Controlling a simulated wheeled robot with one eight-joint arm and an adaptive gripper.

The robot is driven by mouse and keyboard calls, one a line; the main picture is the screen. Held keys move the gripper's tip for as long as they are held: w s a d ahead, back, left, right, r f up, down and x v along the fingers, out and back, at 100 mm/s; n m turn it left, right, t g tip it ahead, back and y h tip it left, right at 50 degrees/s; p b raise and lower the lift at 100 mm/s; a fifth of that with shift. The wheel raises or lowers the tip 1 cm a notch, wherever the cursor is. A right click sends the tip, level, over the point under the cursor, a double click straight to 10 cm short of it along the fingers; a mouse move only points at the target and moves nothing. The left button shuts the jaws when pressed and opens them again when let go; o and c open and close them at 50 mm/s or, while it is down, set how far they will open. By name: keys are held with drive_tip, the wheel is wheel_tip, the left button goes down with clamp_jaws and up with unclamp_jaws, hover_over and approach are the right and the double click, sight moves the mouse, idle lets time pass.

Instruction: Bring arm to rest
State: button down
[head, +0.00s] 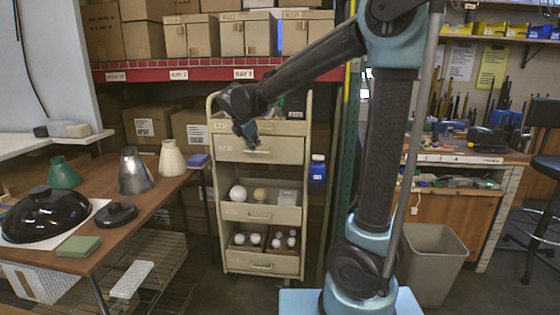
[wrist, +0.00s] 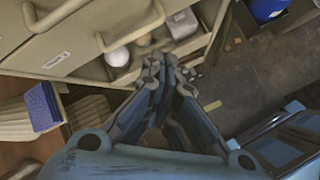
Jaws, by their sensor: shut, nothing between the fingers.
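My gripper (head: 248,140) hangs from my raised arm in front of the top drawer of the beige drawer cart (head: 262,209). In the wrist view my gripper (wrist: 158,65) has its fingertips together, with nothing held between them. The cart's top drawer (head: 275,150) looks closed in the head view. The middle drawer is open and holds a white bulb (head: 238,193), a tan ball (head: 260,194) and a pale block (head: 287,197). The bottom drawer is open with several white bulbs (head: 255,239).
A wooden table (head: 150,205) at left bears a green cone (head: 63,173), a metal cone (head: 133,172), a cream cone (head: 171,158) and a black dome (head: 45,215). A blue bottle (head: 317,172) is right of the cart. A grey bin (head: 432,265) stands right of my base.

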drive_tip(key=s+d+f+m+g, duration=0.2)
drive_tip(key=s+d+m, duration=0.45)
drive_tip(key=d, duration=0.45)
drive_tip(key=s+d+f+m+g, duration=0.1)
drive_tip(key=s+d+f+m, duration=0.2)
drive_tip(key=s+d+m, duration=0.65)
drive_tip(key=s+d+f+m+g+y, duration=0.1)
drive_tip(key=s+d+f+m, duration=0.4)
drive_tip(key=s, duration=0.3)
drive_tip(key=s+d+f+m+g+y, duration=0.1)
drive_tip(key=s+d+f+m, duration=0.4)
drive_tip(key=s+f, duration=0.2)
drive_tip(key=shift+s, duration=0.6)
drive_tip(key=shift+w+f, duration=0.25)
drive_tip(key=shift+w, duration=0.2)
